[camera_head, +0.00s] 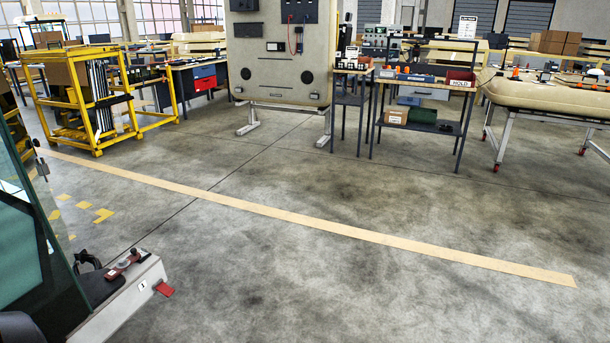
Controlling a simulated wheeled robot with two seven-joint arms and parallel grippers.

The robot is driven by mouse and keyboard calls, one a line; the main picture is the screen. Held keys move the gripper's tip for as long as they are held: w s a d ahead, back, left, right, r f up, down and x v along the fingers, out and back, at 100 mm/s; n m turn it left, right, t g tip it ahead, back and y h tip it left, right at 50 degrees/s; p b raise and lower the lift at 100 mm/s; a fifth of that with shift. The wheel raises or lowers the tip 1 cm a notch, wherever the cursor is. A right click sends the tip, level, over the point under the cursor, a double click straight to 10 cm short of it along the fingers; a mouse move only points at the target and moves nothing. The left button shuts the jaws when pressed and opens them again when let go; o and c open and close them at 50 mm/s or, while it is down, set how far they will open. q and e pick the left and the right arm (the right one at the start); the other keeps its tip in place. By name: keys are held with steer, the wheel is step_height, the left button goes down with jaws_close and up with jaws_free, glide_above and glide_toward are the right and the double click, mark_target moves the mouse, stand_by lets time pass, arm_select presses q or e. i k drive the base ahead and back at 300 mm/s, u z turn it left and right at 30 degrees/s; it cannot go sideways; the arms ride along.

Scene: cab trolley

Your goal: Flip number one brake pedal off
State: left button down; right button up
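A beige metal housing (135,300) juts in at the lower left. Its end face carries a small white label (142,286) that seems to read 1. A red pedal-like tab (165,289) sticks out to the right of this face, beside the label. I cannot tell from this view whether its position means on or off. A dark red fitting with a round knob (124,262) sits on top of the housing. Neither of my grippers is in view.
A dark-framed glass panel (25,245) stands left of the housing. Open grey floor with a tan stripe (300,220) lies ahead and right. Farther back are a yellow rack cart (85,95), a large beige panel (280,60), and a workbench (425,85).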

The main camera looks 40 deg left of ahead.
mark_target(165, 290)
steer(key=u, duration=0.2)
steer(key=i, duration=2.5)
steer(key=u, duration=1.8)
steer(key=i, duration=1.25)
steer(key=u, duration=1.4)
steer(key=i, duration=0.3)
steer(key=u, duration=0.15)
